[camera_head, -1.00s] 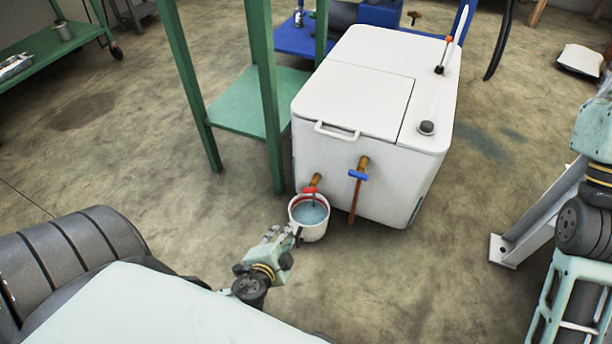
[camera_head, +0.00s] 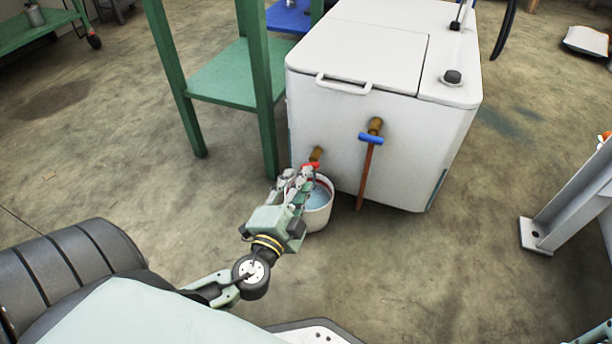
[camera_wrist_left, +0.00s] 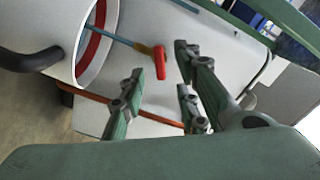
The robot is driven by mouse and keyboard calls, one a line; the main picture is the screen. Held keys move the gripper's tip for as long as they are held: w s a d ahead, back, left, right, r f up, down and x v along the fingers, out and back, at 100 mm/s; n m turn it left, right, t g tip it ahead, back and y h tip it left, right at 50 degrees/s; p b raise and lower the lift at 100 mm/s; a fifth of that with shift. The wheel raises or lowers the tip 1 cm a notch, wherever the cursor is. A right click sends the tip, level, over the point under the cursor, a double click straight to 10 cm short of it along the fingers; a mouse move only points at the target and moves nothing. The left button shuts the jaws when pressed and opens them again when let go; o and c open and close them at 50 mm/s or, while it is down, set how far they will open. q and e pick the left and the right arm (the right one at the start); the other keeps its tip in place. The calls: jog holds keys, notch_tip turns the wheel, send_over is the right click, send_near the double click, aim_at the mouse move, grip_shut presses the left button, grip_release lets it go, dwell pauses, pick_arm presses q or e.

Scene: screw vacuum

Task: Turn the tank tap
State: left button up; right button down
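The white tank (camera_head: 420,130) stands on the floor with two taps on its front. The tap with the red handle (camera_head: 311,164) is at the left, above a white bucket (camera_head: 318,217) with bluish liquid. The tap with the blue handle (camera_head: 371,139) is to its right. My left gripper (camera_head: 292,182) is beside the bucket, close to the red handle. In the left wrist view the red handle (camera_wrist_left: 160,62) shows near the spread fingers of the open gripper (camera_wrist_left: 160,84); I cannot tell whether they touch it.
A green metal frame with a shelf (camera_head: 225,75) stands left of the tank. A grey metal leg (camera_head: 575,200) stands at the right. The floor between it and the tank is clear.

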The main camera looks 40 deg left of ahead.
pick_arm(q)
jog(key=shift+b+x, duration=0.35)
jog(key=shift+x, duration=1.7)
jog(key=shift+c, duration=0.6)
grip_shut()
